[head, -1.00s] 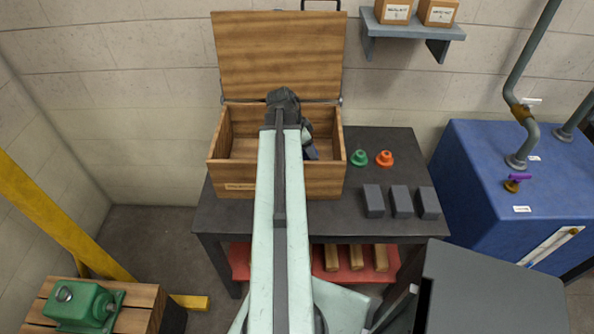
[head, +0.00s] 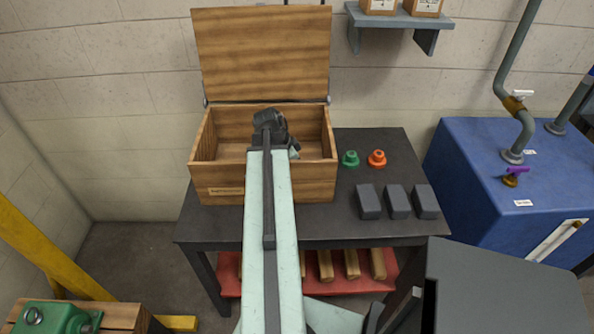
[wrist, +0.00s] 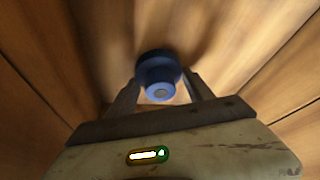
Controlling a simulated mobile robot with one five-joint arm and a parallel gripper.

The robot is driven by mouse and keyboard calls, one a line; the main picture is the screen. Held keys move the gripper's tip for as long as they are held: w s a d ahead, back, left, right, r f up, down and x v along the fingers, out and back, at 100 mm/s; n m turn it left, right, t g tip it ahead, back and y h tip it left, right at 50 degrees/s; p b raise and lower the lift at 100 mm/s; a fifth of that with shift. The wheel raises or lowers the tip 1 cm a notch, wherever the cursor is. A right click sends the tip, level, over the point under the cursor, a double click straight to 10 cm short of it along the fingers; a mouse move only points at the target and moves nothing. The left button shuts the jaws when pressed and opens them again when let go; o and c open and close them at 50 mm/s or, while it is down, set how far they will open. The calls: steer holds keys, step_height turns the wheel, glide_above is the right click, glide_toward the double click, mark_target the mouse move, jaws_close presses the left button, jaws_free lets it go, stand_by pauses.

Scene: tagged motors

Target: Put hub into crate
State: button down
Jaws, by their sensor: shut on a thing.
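The hub is a small blue stepped round piece (wrist: 158,75), seen in the wrist view between the two fingers of my gripper (wrist: 160,92). My gripper is shut on it. Wooden walls or floor surround it in that view. In the head view the open wooden crate (head: 222,185) stands on the dark table with its lid raised at the back. My arm reaches over the crate's front wall, and my wrist is above the crate's opening. The fingers and the hub are hidden behind my arm in the head view.
A green hub (head: 350,159) and an orange hub (head: 377,158) stand right of the crate on the table (head: 320,222). Three dark grey blocks (head: 397,202) are in front of them. A blue cabinet (head: 470,190) stands at the right. The raised lid (head: 262,55) blocks the crate's back.

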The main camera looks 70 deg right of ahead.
steer(key=shift+c, duration=2)
jaws_free()
steer(key=p+v, duration=1.1)
steer(key=v, duration=0.1)
steer(key=shift+p, duration=0.35)
steer(key=shift+r, duration=0.15)
